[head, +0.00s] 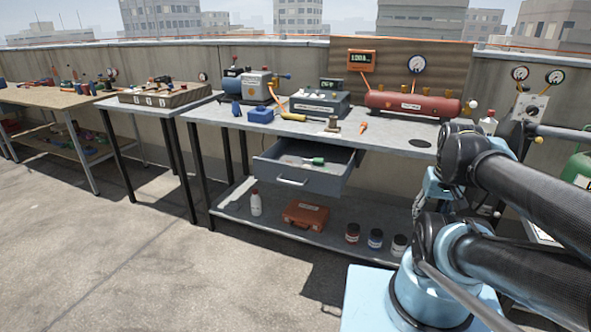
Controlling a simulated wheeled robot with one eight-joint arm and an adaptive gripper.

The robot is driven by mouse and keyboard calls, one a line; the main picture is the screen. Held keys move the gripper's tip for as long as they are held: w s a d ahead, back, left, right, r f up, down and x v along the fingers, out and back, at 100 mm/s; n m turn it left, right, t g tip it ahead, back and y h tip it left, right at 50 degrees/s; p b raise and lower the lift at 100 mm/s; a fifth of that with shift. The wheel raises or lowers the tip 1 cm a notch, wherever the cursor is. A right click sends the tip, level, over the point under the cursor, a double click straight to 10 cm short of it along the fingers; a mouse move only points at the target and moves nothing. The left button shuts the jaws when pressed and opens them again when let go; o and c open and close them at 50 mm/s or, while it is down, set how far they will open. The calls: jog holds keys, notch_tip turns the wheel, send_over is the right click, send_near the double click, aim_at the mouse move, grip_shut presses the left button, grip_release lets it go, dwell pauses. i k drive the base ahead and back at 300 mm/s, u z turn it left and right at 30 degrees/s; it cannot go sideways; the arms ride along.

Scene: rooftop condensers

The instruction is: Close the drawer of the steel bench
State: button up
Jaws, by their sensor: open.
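The steel bench (378,140) stands in the middle of the head view, with a grey top on dark legs. Its drawer (325,182) hangs under the top and is pulled out toward me. A pale bar handle (292,181) is on the drawer's front. A green-handled tool (314,161) and some small pale items lie inside. The back of the drawer is hidden under the bench top. My gripper is outside the view; only my arm links show at the right, to the right of the drawer.
The lower shelf (275,232) holds a white bottle (255,204), an orange case (306,214) and several jars. A red tank (412,104) and instruments stand on the bench top. A gas cylinder (577,168) stands at far right. The floor in front and left is clear.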

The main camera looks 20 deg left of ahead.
aim_at(271, 167)
jog(key=u, duration=1.2)
